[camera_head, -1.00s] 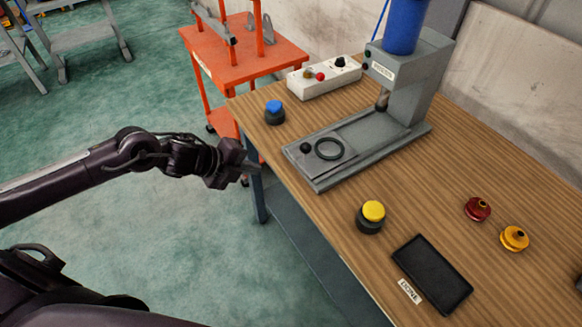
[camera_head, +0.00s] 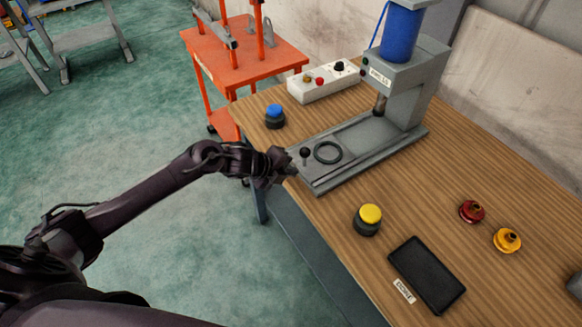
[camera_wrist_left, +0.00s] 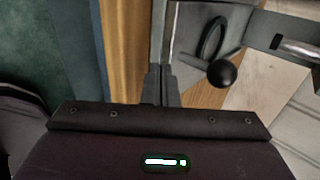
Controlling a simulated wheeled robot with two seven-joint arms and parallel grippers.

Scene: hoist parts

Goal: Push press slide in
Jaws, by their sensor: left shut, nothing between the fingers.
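The grey press (camera_head: 405,82) stands on the wooden table. Its slide (camera_head: 340,145) is at the near left end of the rail base, out from under the ram, with a dark ring (camera_head: 327,152) and a black ball knob (camera_head: 304,152) on it. The knob (camera_wrist_left: 222,73) and ring (camera_wrist_left: 212,38) also show in the left wrist view. My left gripper (camera_head: 291,169) is shut and empty at the near end of the base, just short of the knob; I cannot tell whether it touches. Its closed fingers show in the left wrist view (camera_wrist_left: 162,88). My right gripper is out of view.
A blue button (camera_head: 274,116) and a white control box (camera_head: 324,82) stand left of the press. A yellow button (camera_head: 368,219), a black tray (camera_head: 427,275), a red part (camera_head: 472,211) and an orange part (camera_head: 507,240) are to the right. An orange cart (camera_head: 240,65) stands behind.

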